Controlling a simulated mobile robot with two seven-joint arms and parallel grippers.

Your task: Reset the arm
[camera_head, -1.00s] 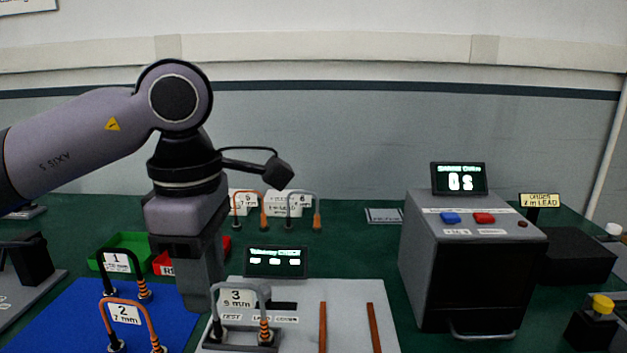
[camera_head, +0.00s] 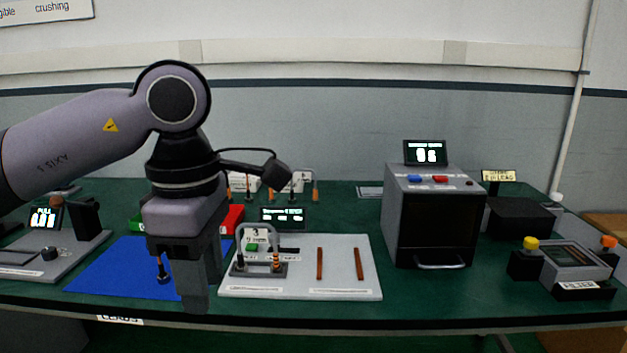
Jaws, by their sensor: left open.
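My left arm comes in from the left, bent at the elbow, with the wrist pointing straight down. My left gripper (camera_head: 196,298) hangs in front of the right edge of the blue mat (camera_head: 110,270), beside the grey test board (camera_head: 340,285). Its jaws are open; I see no object between them. The gripper hides part of the mat and most of what lies there; one lead end (camera_head: 163,270) shows to its left. My right arm and gripper are not in view.
Lead 3 (camera_head: 258,240) stands on the test board, near two brown rods (camera_head: 320,263). A grey microwave-like box (camera_head: 435,215) stands right of centre. A black block (camera_head: 515,217) and a filter unit (camera_head: 565,265) are at the right. A pull tester (camera_head: 50,245) is at the left.

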